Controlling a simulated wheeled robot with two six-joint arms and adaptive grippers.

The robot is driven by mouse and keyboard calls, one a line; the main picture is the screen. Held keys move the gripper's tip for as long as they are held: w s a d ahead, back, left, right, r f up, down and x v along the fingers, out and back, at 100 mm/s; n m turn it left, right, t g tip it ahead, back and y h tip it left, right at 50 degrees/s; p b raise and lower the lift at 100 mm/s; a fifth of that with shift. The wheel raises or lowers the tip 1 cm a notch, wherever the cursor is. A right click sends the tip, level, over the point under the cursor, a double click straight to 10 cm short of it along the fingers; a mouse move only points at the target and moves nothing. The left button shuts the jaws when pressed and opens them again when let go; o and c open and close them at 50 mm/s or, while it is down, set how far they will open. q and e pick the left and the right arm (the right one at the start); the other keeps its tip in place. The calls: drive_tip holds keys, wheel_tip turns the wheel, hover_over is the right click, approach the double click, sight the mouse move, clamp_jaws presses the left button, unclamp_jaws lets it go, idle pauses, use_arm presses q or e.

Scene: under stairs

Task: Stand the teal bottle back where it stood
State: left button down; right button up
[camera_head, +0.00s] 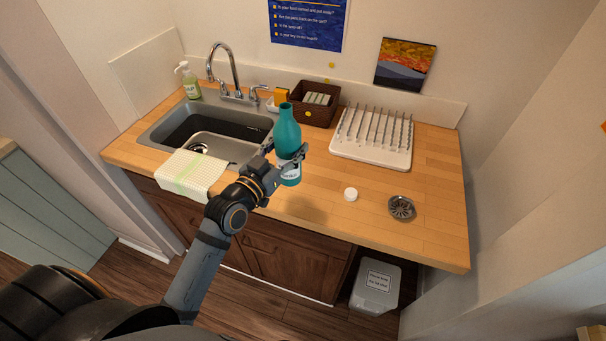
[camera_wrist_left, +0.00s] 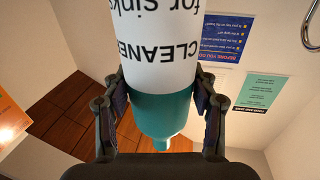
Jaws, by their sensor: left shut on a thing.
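The teal bottle (camera_head: 287,128) is upright near the middle of the counter, just right of the sink. Its white label shows low on it, and the left wrist view shows the label (camera_wrist_left: 155,45) with the words "CLEANER" and "for sinks". My left gripper (camera_head: 286,152) is shut on the bottle, with one finger on each side of its body. In the left wrist view the fingers (camera_wrist_left: 160,103) press on the teal part beside the label. I cannot tell whether the bottle's base touches the counter. My right gripper is not in view.
The sink (camera_head: 160,133) with a draped cloth (camera_head: 190,172) lies left. A brown basket (camera_head: 317,116) and a white drying rack (camera_head: 372,152) stand behind and right. The wooden counter's (camera_head: 436,205) right end is bare.

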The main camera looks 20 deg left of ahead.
use_arm(q)
drive_tip(key=w+d+f+b, duration=0.2)
drive_tip(key=w+f, duration=0.3)
drive_tip(key=f, duration=0.4)
drive_tip(key=shift+w+f+b, duration=0.15)
drive_tip(key=shift+w+b, duration=0.15)
drive_tip(key=shift+f, duration=0.15)
drive_tip(key=shift+c, duration=2)
unclamp_jaws()
